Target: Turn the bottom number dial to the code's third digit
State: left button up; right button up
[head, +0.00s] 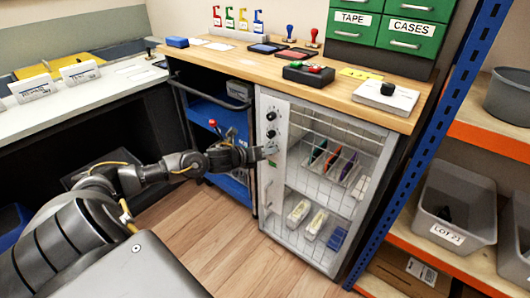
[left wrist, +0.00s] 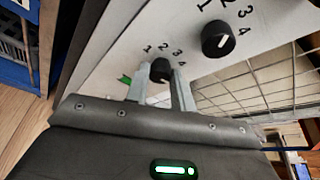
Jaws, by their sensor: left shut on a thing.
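The bottom number dial (left wrist: 160,71) is a small black knob on the white panel of the wire-fronted cabinet (head: 272,185). Digits 1 to 4 are printed in an arc around it. My left gripper (left wrist: 162,84) has one finger on each side of the knob and is shut on it. The fingers hide part of the knob, and I cannot tell surely which digit its pale mark points at. In the head view my left gripper (head: 264,152) reaches the panel below two black dials (head: 271,116) and covers the bottom one. Another dial (left wrist: 218,39) shows upper right in the left wrist view.
Phones stand and lie behind the cabinet's wire door (head: 318,175). A wooden worktop (head: 335,95) above holds a black box with coloured buttons (head: 308,74), a yellow note (head: 362,74) and stamps. A blue cart (head: 215,112) stands left of the cabinet, shelving (head: 440,130) right.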

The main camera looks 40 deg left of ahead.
jog(key=shift+w+a+r, duration=0.1)
jog(key=shift+w, duration=0.15)
dwell(0.4)
pick_arm(q)
jog(key=o, duration=1)
jog(key=p+v, duration=0.1)
jog(key=v, duration=1)
pick_arm(e)
jog(key=shift+s+d+f+m+g+h, duration=0.15)
jog(key=shift+s+d+f+g, duration=0.15)
jog(key=shift+s+d+g, duration=0.35)
jog(key=shift+s+d+f+m+g+h, duration=0.1)
jog(key=shift+s+d+f+g+h, duration=0.2)
jog(key=shift+s, duration=0.7)
jog(key=shift+s+d+f+m+g+h, duration=0.15)
jog(key=shift+s+d+f+g, duration=0.3)
jog(key=shift+s, duration=0.35)
pick_arm(q)
jog(key=shift+w+d, duration=0.15)
pick_arm(e)
jog(key=shift+r, duration=0.1)
